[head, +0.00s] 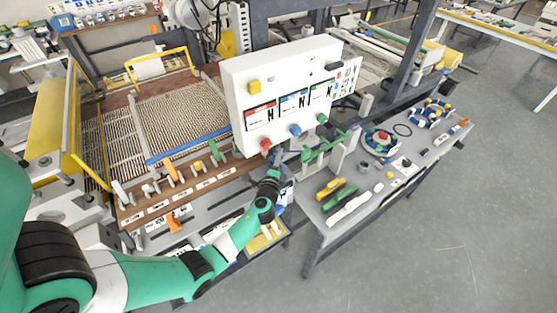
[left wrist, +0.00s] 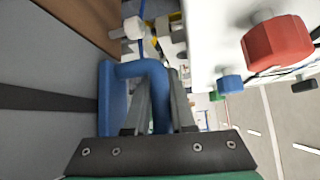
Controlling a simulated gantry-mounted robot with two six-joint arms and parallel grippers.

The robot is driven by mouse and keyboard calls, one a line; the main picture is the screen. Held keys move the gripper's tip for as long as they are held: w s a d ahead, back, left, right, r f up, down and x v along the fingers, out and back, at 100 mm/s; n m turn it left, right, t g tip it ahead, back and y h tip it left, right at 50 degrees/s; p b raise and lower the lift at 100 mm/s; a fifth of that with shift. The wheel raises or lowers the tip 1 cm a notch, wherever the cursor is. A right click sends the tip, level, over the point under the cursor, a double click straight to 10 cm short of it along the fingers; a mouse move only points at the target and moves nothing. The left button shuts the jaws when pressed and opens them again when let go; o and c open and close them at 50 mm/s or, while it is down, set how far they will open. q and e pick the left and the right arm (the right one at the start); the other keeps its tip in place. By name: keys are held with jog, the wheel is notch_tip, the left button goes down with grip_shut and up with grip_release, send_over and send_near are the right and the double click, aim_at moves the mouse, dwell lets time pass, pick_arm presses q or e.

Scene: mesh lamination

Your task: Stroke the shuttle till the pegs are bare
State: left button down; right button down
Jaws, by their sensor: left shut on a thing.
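My left gripper (head: 276,172) is at the right end of the brown rail, below the white control box. In the left wrist view its two fingers (left wrist: 160,88) are shut on a bent blue handle (left wrist: 142,70), joined to a blue block (left wrist: 112,105) on the left. I cannot tell whether this blue part is the shuttle. Several white, orange and green peg-like parts (head: 172,171) stand along the brown rail (head: 190,198). A white peg-like part (left wrist: 130,30) shows just beyond the handle. My right gripper is not in view.
The white control box (head: 285,92) with coloured knobs stands close to my left gripper; its red knob (left wrist: 277,42) is near at right. A mesh bed (head: 185,115) lies behind the rail. The grey bench (head: 325,228) at right holds tools and coils. Open floor lies beyond.

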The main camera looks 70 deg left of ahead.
pick_arm(q)
jog(key=c, duration=0.8)
grip_release()
jog(key=shift+w, duration=0.25)
jog(key=shift+o, duration=0.2)
jog(key=shift+s+d+r, duration=0.1)
jog(key=shift+s+d, duration=0.15)
jog(key=shift+d, duration=0.1)
jog(key=p+v, duration=0.1)
jog(key=v, duration=0.9)
jog(key=shift+s+d, duration=0.25)
jog(key=shift+d, duration=0.05)
